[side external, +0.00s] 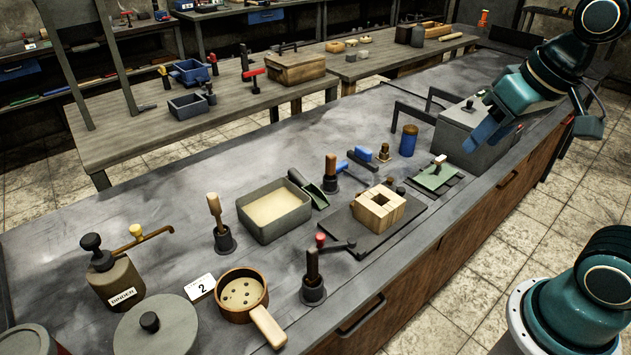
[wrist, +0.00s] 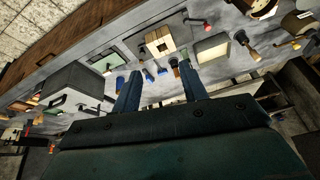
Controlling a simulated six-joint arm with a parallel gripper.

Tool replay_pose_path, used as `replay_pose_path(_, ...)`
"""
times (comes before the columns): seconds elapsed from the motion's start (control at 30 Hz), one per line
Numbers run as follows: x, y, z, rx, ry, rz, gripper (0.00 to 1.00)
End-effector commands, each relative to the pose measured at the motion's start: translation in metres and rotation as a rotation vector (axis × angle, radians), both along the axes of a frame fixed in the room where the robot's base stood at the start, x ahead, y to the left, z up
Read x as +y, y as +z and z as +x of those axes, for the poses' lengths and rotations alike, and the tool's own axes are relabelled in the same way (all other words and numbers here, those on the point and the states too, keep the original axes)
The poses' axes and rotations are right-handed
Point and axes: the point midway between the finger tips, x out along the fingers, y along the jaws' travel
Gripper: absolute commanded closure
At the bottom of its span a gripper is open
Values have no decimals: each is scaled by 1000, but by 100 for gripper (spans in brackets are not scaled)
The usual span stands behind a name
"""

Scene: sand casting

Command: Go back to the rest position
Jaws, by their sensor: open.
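My gripper (side external: 530,136) hangs at the upper right of the side external view, above the bench's right end near a grey box. Its two fingers stand apart with nothing between them. In the wrist view my gripper (wrist: 160,80) also shows two separate dark blue fingers, pointing toward the bench and empty. The wooden block mould with a square opening (side external: 378,207) sits on a dark plate (side external: 345,232) at mid-bench, well away from my gripper. It also shows in the wrist view (wrist: 160,42).
The grey box (side external: 470,128) with black handles is the closest object below my gripper. A sand tray (side external: 275,207), a binder jar (side external: 115,280), a wooden-handled pan (side external: 241,294) and upright tools stand along the bench (side external: 50,235). Open floor (side external: 590,190) lies in front.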

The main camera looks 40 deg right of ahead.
Motion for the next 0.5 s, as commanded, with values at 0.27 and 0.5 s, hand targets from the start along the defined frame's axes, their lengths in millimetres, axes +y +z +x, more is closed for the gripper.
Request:
replay_pose_path(0.27, 10, -2, -38, -69, 151, -56, 57)
replay_pose_path(0.5, 11, -5, -46, -85, 191, -74, 57)
